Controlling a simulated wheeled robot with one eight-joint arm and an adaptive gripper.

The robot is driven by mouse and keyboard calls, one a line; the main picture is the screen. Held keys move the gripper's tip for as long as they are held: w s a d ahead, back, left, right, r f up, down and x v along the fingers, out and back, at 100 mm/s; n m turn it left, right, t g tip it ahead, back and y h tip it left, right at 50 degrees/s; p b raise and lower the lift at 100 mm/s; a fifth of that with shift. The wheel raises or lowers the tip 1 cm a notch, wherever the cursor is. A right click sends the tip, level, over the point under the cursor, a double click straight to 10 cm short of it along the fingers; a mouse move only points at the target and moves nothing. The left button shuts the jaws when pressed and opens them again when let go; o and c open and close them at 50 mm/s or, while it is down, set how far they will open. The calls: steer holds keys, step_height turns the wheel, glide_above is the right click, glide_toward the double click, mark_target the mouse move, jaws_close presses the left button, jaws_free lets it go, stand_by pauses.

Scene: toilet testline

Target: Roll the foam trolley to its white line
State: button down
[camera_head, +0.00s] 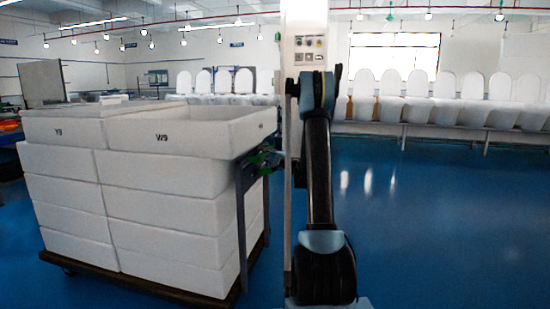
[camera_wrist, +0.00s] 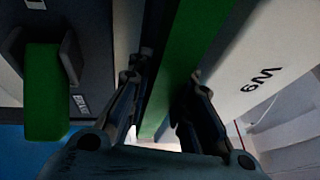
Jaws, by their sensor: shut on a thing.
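The foam trolley stands at the left of the head view, a dark flat base (camera_head: 150,290) on castors stacked with white foam boxes (camera_head: 165,185). The upper boxes bear black marks. A grey upright frame (camera_head: 241,225) stands at its right end. My gripper (camera_wrist: 170,68) is shut on the trolley's green handle bar (camera_wrist: 190,45), which runs between its fingers in the wrist view. In the head view my gripper is small and partly hidden at the trolley's right end. A marked white box (camera_wrist: 265,75) is close beside the bar. The white line is not in sight.
Blue floor (camera_head: 440,220) lies open to the right of the trolley. A long bench with several white toilet seats and lids (camera_head: 420,110) runs along the back. Shelving and a grey panel (camera_head: 41,83) stand behind at left. A green block (camera_wrist: 42,90) shows at the wrist view's left.

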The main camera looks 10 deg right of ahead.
steer(key=w+a, duration=0.3)
steer(key=a, duration=0.7)
steer(key=shift+w+f, duration=0.15)
steer(key=shift+w, duration=0.1)
steer(key=c, duration=1.4)
jaws_free()
steer(key=shift+w+f, duration=0.1)
steer(key=shift+d, duration=0.1)
steer(key=shift+d, duration=0.1)
steer(key=v, duration=1.1)
steer(key=shift+s+d, duration=0.2)
steer(key=shift+s, duration=0.05)
